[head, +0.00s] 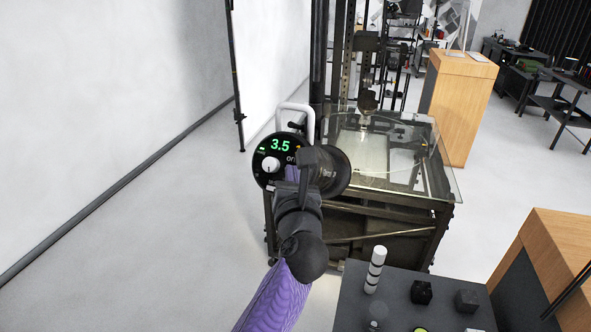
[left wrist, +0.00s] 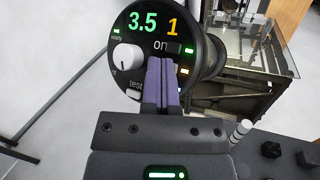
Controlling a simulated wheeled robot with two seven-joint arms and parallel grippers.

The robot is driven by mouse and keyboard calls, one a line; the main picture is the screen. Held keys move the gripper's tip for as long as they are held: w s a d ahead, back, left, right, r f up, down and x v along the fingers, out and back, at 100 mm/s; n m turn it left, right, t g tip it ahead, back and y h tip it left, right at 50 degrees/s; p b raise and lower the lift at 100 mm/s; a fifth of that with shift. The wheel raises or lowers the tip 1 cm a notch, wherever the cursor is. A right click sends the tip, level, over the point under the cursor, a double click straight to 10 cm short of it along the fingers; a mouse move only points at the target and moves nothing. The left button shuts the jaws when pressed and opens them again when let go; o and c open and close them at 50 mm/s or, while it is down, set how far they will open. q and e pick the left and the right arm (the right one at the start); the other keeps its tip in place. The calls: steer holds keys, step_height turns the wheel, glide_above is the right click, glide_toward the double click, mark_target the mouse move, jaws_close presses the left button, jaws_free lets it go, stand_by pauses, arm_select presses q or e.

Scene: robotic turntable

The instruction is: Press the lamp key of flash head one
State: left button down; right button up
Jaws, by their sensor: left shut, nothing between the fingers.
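Flash head one (head: 268,186) has a round black rear panel with a green 3.5, a white knob and a white handle above. In the left wrist view its panel (left wrist: 124,36) also shows an orange 1, a dark key (left wrist: 174,47) beside the word "on", a green light and an orange light. My left gripper (head: 291,172) is shut and empty, its fingers pointing at the panel. In the left wrist view the purple fingertips (left wrist: 161,62) overlap the panel below "on". The fingers hide part of the panel, and no lamp label is readable. I cannot tell whether they touch it.
Behind the head stands a glass-topped turntable frame (head: 385,205). A dark table (head: 400,297) with a striped cylinder (head: 375,270) and black cubes is at the lower right. A wooden cabinet (head: 458,95) stands farther back. The floor on the left is clear.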

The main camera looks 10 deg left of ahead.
arm_select(q)
steer(key=s+r+p, duration=0.4)
steer(key=s+p, duration=0.2)
steer(key=p, duration=0.1)
steer(key=shift+a+r, duration=0.15)
steer(key=shift+a, duration=0.25)
